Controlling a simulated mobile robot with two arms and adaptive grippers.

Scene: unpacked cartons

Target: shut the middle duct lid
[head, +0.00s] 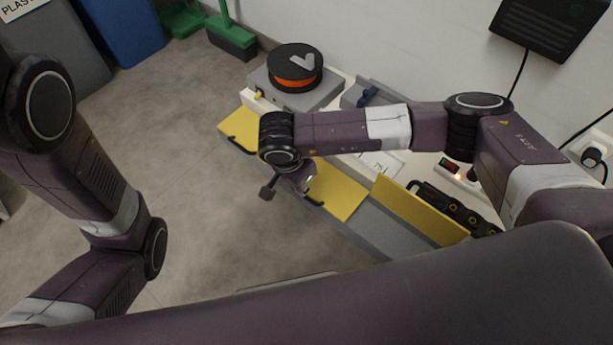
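A grey duct with yellow lids runs along the front of the white bench. The middle lid (338,192) looks flat over the duct; its left end is hidden behind my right gripper. The left lid (240,128) also lies flat. The right lid (420,213) stands raised on its back edge, with the open grey channel (390,232) in front of it. My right gripper (288,186) hangs at the left end of the middle lid, over the duct's front edge. Whether it touches the lid, and how its fingers stand, is unclear. My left gripper is outside the picture.
A black and orange spool (295,68) sits on a grey box at the bench's far end. Black parts (455,208) lie behind the raised lid. A small switch box (452,167) stands near the wall. Floor (200,190) left of the bench is clear.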

